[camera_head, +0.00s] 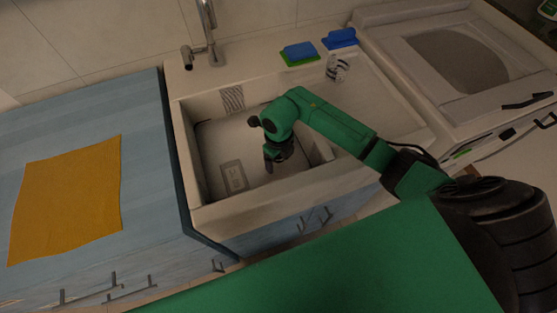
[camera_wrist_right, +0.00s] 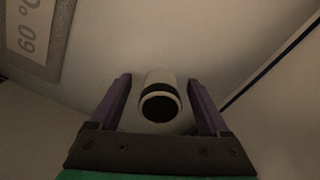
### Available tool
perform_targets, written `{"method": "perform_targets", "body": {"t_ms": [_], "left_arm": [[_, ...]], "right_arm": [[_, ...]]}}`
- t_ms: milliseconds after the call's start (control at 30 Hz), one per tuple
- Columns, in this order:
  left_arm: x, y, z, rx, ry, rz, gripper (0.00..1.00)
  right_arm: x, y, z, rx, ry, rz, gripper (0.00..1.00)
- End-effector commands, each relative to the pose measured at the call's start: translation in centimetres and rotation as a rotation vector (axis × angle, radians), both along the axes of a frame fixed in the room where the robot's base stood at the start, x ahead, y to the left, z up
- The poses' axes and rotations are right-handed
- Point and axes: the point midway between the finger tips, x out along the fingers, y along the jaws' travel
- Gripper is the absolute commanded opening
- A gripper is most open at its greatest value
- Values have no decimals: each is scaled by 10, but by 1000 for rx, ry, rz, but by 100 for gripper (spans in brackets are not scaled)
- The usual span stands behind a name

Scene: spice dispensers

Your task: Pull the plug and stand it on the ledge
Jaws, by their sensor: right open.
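My right gripper (camera_head: 274,158) reaches down into the sink basin (camera_head: 215,148) in the head view. In the right wrist view, its two purple fingers (camera_wrist_right: 159,82) are open, one on each side of a short pale cylinder with a black band and dark round end, likely the plug (camera_wrist_right: 159,88). In the head view the plug is hidden by my gripper. The pale ledge (camera_head: 245,83) runs along the back of the sink. My left gripper is out of view.
A tap (camera_head: 207,35) stands at the back left of the sink. Two sponges, one blue-green (camera_head: 299,53) and one blue (camera_head: 341,38), and a striped cup (camera_head: 336,68) occupy the right part of the ledge. A printed label (camera_head: 233,177) lies in the basin.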

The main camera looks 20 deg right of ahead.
Motion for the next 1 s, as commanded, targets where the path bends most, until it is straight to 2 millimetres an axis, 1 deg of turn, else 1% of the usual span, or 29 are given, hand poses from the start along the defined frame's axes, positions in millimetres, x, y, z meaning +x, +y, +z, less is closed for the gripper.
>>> {"method": "perform_targets", "body": {"t_ms": [67, 100, 167, 200, 300, 333, 367, 400, 433, 467, 1000], "left_arm": [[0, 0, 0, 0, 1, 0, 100], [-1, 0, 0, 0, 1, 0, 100], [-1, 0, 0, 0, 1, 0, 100], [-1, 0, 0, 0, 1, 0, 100], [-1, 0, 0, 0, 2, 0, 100], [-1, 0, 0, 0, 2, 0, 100], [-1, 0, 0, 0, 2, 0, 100], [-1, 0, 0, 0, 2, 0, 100], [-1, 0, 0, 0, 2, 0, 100], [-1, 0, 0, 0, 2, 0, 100], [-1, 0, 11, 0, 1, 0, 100]], "right_arm": [[0, 0, 0, 0, 0, 0, 80], [0, 0, 0, 0, 0, 0, 72], [0, 0, 0, 0, 0, 0, 49], [0, 0, 0, 0, 0, 0, 34], [0, 0, 1, 0, 0, 0, 0], [0, 0, 1, 0, 0, 0, 0], [0, 0, 1, 0, 0, 0, 32], [0, 0, 1, 0, 0, 0, 17], [0, 0, 1, 0, 0, 0, 6], [0, 0, 1, 0, 0, 0, 0], [0, 0, 16, 1, 0, 1, 0]]}}
